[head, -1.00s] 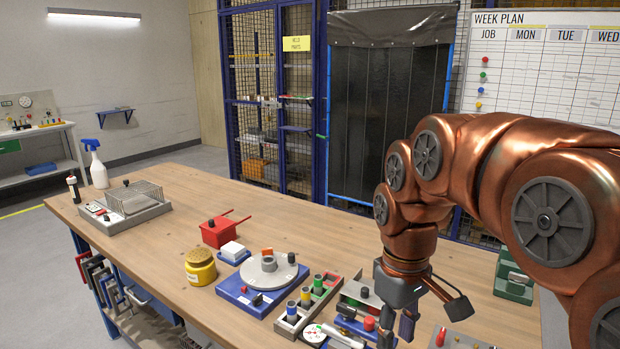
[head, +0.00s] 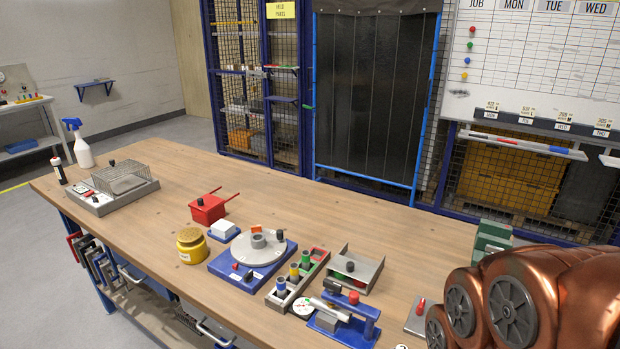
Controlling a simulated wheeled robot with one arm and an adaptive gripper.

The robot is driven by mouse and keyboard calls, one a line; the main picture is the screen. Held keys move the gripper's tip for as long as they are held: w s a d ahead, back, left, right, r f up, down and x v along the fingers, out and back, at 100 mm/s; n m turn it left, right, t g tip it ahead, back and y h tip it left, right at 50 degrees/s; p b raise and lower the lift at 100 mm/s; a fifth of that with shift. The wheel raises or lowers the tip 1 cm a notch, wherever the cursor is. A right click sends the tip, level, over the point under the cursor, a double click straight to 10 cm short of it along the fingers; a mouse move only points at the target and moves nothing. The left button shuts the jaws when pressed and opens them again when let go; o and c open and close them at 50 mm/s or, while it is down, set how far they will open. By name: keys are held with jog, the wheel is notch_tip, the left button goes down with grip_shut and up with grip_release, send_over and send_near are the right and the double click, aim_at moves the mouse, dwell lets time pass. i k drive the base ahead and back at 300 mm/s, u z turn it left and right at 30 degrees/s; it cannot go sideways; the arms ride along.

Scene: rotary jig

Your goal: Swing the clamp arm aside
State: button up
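The rotary jig has a blue base (head: 228,270) and a round grey turntable (head: 258,255) in the middle of the bench. A grey hub (head: 258,241), a small orange piece and a dark knob (head: 280,234) stand on the turntable. I cannot tell for sure which part is the clamp arm. My gripper is out of view; only my copper arm links show at the lower right.
The wooden bench (head: 300,200) is clear along its back. A slotted holder (head: 275,299) with coloured pieces, a grey bracket tray (head: 349,271) and a dial gauge (head: 302,308) crowd the jig's right.

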aim_at(351, 304)
jog(key=u, duration=1.7)
jog(key=k, duration=1.1)
jog(key=z, duration=0.3)
jog(key=i, duration=0.5)
jog(key=u, duration=0.05)
